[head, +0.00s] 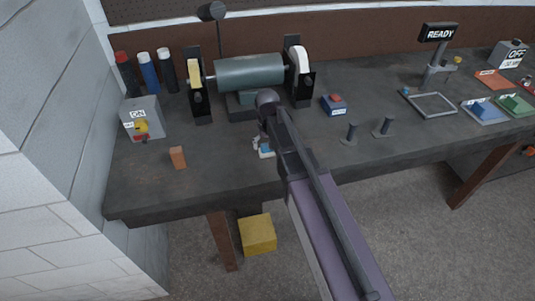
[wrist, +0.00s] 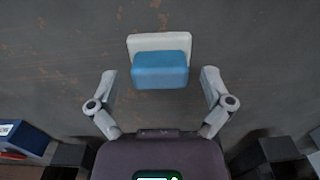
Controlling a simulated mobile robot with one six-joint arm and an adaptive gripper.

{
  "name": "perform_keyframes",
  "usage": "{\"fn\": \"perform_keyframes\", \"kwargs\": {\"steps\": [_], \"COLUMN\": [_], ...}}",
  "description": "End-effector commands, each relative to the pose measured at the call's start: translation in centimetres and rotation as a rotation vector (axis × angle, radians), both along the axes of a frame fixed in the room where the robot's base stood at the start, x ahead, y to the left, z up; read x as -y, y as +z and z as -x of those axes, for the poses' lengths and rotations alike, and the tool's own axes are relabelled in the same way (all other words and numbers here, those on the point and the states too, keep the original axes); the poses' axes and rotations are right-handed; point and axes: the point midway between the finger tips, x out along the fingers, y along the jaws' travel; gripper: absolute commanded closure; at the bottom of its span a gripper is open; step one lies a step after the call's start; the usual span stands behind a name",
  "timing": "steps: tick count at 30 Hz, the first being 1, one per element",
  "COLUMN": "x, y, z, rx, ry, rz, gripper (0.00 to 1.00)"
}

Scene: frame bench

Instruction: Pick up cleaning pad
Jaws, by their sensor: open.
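The cleaning pad appears as a blue block (wrist: 160,71) on a white base (wrist: 150,42) lying on the dark bench top in the wrist view. In the head view the blue and white pad (head: 266,151) is partly hidden by my arm and gripper. My gripper (wrist: 159,88) is open, with one finger on each side of the blue block and visible gaps between. The fingers are not touching it. How far above the bench they are is hard to tell.
A bench grinder (head: 250,72) stands behind my gripper. A blue box with a red button (head: 335,104) and two dark posts (head: 383,127) stand to the right. Coloured pads on trays (head: 490,118) lie far right.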

Motion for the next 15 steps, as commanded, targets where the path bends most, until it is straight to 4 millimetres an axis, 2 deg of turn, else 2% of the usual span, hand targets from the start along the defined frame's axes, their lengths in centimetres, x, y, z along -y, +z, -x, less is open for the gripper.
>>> {"fn": "perform_keyframes", "kwargs": {"steps": [4,15], "x": [0.00,0.01], "y": [-0.96,-1.00], "z": [0.00,0.00], "rx": [0.000,0.000], "ry": [0.000,0.000], "rz": [0.000,0.000], "gripper": [0.00,0.00]}}
